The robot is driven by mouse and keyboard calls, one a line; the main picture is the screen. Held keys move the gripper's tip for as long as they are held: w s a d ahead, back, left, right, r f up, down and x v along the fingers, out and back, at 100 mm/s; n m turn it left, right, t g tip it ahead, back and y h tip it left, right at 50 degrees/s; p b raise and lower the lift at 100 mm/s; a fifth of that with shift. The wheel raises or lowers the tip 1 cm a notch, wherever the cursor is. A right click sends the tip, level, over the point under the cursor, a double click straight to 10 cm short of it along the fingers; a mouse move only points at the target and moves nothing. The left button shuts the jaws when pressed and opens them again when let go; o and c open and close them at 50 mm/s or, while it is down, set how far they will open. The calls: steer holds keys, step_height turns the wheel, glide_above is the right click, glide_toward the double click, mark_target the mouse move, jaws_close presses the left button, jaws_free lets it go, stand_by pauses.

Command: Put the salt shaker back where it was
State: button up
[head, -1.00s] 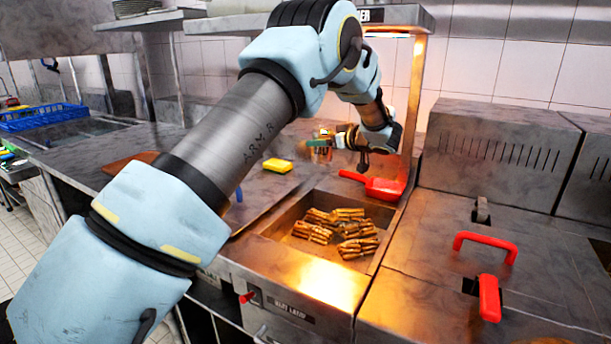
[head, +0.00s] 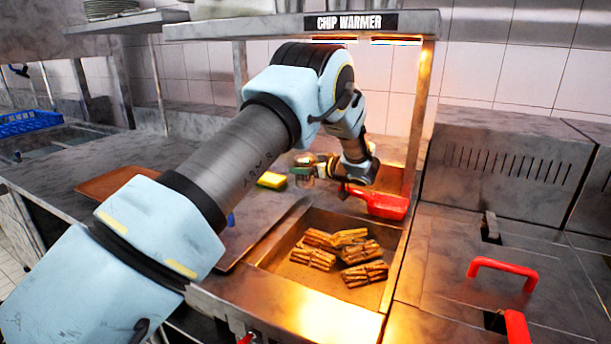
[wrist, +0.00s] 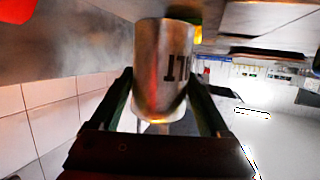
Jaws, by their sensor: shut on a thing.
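The salt shaker (wrist: 162,62) is a metallic cylinder with dark lettering, seen close up in the wrist view. My gripper (wrist: 165,110) is shut on it, with one finger on each side. In the head view my gripper (head: 308,168) is small, near the back of the counter behind the chip well, and the shaker there is mostly hidden by the gripper. Whether the shaker touches the counter cannot be told.
A yellow sponge (head: 272,180) lies just left of my gripper. A red scoop (head: 380,203) lies to its right, by the chip well (head: 262,262) holding several bundles of chips. The chip warmer shelf (head: 290,28) hangs above. Red-handled lids (head: 503,268) are at right.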

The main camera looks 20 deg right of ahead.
mark_target(312, 177)
steer(key=shift+f+p, duration=0.4)
steer(key=shift+f, duration=1.15)
steer(key=o, duration=1.4)
steer(key=shift+f, duration=0.1)
